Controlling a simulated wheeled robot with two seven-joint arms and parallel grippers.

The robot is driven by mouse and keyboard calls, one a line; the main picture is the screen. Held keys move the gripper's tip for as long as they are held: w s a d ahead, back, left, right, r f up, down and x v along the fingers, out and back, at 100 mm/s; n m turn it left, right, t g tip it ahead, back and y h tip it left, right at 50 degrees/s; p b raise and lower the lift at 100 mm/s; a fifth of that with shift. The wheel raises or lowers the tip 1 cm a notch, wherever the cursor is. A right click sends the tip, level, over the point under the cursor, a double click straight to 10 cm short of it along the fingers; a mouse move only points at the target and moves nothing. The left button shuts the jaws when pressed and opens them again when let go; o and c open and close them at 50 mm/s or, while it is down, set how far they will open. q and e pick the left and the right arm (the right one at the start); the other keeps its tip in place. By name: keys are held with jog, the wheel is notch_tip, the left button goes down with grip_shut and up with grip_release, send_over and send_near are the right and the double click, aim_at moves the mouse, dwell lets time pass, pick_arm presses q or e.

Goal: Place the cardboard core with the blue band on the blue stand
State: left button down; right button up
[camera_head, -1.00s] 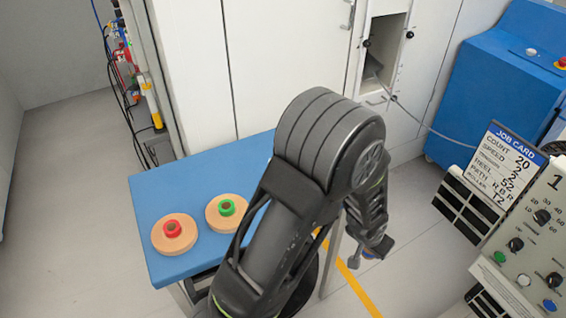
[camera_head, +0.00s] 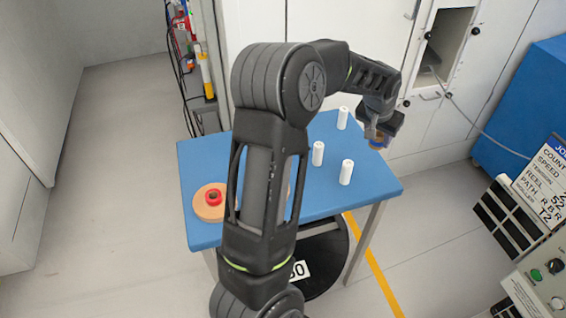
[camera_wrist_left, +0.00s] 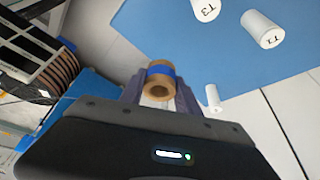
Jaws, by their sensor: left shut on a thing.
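The cardboard core with the blue band (camera_wrist_left: 160,82) is a short brown tube with a blue ring around it. My left gripper (camera_wrist_left: 158,92) is shut on it, with one finger on each side and the open end of the tube facing the wrist camera. In the head view, my left gripper (camera_head: 379,132) and the core (camera_head: 377,144) are just beyond the right edge of the blue table (camera_head: 385,188). I do not see a stand that is clearly blue; my left arm hides part of the table. My right gripper is not in view.
Three white cylinders (camera_head: 346,172) stand on the table's right part; labels T3 (camera_wrist_left: 206,9) and T1 (camera_wrist_left: 263,29) show. A tan disc with a red hub (camera_head: 211,202) lies at the left. A job card (camera_head: 548,172) and control panel are at the right.

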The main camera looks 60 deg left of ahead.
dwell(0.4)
pick_arm(q)
jog(key=p, duration=0.1)
send_over(370, 167)
jog(key=s, duration=0.1)
jog(key=shift+d+f, duration=0.2)
jog(key=shift+f, duration=2.9)
jog(key=shift+s, duration=0.1)
notch_tip(370, 167, down, 3)
jog(key=shift+f+p, duration=0.2)
jog(key=shift+p, duration=0.25)
jog(key=shift+f, duration=0.2)
jog(key=shift+f+b, duration=0.2)
jog(key=shift+b, duration=0.1)
jog(key=c, duration=0.9)
grip_release()
jog(key=shift+r, duration=0.1)
